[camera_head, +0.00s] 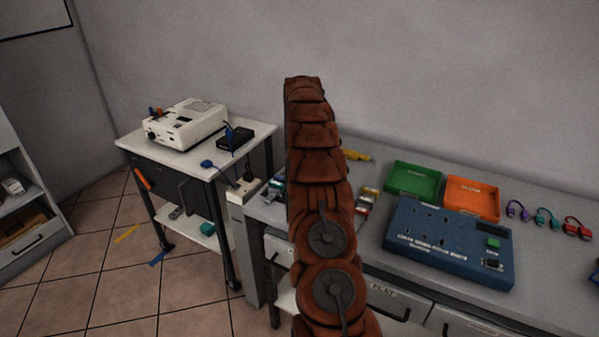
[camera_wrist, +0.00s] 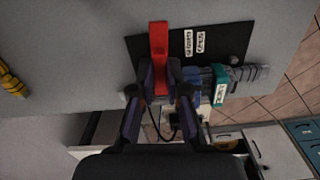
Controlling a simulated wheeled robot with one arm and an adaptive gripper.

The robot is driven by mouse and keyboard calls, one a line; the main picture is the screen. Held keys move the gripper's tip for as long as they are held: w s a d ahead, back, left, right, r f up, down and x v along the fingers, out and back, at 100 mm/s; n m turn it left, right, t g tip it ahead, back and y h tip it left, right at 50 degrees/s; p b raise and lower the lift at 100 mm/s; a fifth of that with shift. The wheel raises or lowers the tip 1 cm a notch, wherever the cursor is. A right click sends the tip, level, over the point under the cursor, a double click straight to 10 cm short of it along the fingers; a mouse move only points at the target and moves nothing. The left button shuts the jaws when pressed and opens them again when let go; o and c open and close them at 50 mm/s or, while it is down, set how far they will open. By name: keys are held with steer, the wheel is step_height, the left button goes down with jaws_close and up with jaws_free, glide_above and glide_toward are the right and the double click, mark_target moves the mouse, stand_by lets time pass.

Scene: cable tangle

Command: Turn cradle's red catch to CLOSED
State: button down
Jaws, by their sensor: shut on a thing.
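In the wrist view, the red catch (camera_wrist: 158,42) is a long bar standing upright in the picture at the left part of a dark plate (camera_wrist: 222,30) of the cradle. Two small white labels sit on the plate right of the catch; their words are too small to read surely. My gripper (camera_wrist: 160,76) is shut on the lower end of the catch, a finger on each side. In the head view my arm covers the gripper and the catch.
A grey connector with a teal tag (camera_wrist: 220,86) lies just right of my fingers. In the head view, a blue panel (camera_head: 440,245), a green tray (camera_head: 391,180) and an orange tray (camera_head: 449,203) are on the bench right of my arm. A white device (camera_head: 187,127) stands on the left cart.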

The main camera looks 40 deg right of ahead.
steer(key=shift+w+n, duration=0.1)
steer(key=shift+n, duration=0.6)
steer(key=c, duration=1.2)
jaws_free()
steer(key=shift+o, duration=0.2)
steer(key=shift+r, duration=0.1)
steer(key=shift+r, duration=3.65)
